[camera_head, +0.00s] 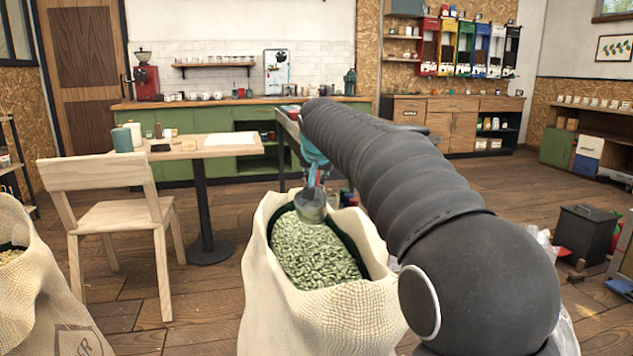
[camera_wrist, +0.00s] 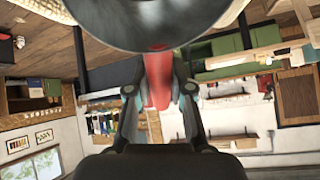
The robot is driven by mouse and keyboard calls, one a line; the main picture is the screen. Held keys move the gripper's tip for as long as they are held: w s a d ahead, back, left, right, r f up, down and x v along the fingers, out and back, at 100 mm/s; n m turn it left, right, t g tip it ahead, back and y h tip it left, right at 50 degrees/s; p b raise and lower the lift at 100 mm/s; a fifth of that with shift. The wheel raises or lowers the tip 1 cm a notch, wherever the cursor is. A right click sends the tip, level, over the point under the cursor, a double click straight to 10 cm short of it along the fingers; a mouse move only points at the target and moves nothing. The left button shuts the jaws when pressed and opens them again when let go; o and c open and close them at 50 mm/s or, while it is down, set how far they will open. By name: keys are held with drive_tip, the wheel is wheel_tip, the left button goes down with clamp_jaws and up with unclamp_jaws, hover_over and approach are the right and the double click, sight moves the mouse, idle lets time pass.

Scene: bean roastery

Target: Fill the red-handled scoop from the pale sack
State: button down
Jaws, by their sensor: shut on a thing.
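The pale sack (camera_head: 310,320) stands open at the front middle of the head view, full of pale green beans (camera_head: 312,250). My gripper (camera_head: 316,170) is over the back of the sack's mouth, partly hidden by my arm. In the wrist view my gripper (camera_wrist: 158,95) is shut on the red handle (camera_wrist: 157,80) of the scoop. The scoop's grey metal bowl (camera_head: 311,207) hangs at the back edge of the beans; I cannot tell whether it touches them. In the wrist view the bowl (camera_wrist: 145,25) fills the top middle. What the bowl holds is hidden.
Another sack (camera_head: 40,310) stands at the left edge. A wooden chair (camera_head: 115,215) and a small table (camera_head: 190,152) are behind to the left. A dark bin (camera_head: 585,235) stands at the right. Open wooden floor (camera_head: 205,315) lies between the two sacks.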

drive_tip(key=shift+f+b, duration=0.3)
drive_tip(key=shift+f+b, duration=0.2)
drive_tip(key=shift+b, duration=0.1)
wheel_tip(320, 180, down, 14)
drive_tip(key=b, duration=0.9)
drive_tip(key=shift+r, duration=0.2)
drive_tip(key=shift+r+p, duration=0.15)
drive_tip(key=shift+p, duration=0.25)
drive_tip(key=shift+r+g+p, duration=1.1)
drive_tip(key=shift+g+p, duration=0.3)
drive_tip(key=shift+p, duration=4.55)
drive_tip(key=shift+r+g+y+p, duration=0.3)
drive_tip(key=shift+g+p, duration=0.2)
drive_tip(key=shift+p, duration=0.6)
